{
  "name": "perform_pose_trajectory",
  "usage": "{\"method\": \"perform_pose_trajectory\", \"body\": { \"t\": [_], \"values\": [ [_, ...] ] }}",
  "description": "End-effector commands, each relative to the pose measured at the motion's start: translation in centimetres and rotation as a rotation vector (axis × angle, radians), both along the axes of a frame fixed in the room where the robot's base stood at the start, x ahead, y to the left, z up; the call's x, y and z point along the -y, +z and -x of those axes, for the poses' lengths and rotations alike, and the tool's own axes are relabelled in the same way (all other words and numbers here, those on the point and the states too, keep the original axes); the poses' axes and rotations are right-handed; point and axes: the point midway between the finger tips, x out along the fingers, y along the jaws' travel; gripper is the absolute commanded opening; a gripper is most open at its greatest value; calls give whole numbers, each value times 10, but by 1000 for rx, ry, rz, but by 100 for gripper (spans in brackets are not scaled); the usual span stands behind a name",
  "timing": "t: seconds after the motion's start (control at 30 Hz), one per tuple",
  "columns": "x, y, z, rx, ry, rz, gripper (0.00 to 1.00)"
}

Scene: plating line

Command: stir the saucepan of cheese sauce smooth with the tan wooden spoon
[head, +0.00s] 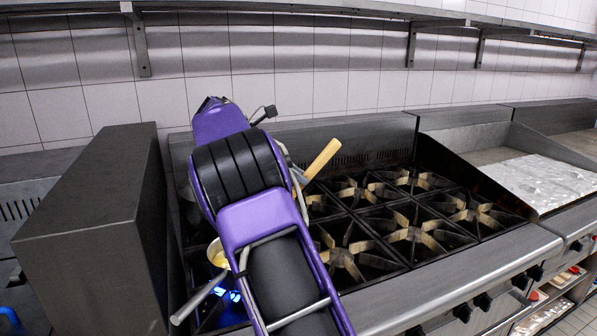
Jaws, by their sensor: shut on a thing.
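The saucepan (213,246) stands on the left part of the range, with yellow cheese sauce (220,259) showing inside. Its long grey handle (196,300) points down and left. My purple arm crosses in front and hides most of the pan. The tan wooden spoon (322,158) shows only as a pale handle slanting up and right from behind my arm. My gripper (297,178) is mostly hidden behind my arm, shut on the spoon. The spoon's lower end is hidden, so I cannot tell whether it is in the sauce.
Blue flame (228,295) burns near the saucepan. Several empty burners (413,234) lie to the right, then a flat griddle (541,180). A tall dark cabinet side (95,230) stands close on the left. A steel shelf (300,12) runs along the tiled wall above.

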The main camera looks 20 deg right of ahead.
Motion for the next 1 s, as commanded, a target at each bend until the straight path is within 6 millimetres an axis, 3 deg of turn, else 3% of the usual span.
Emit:
{"method": "perform_pose_trajectory", "body": {
  "t": [1.0],
  "values": [
    [-56,-72,-18,0,0,0,0]
  ]
}}
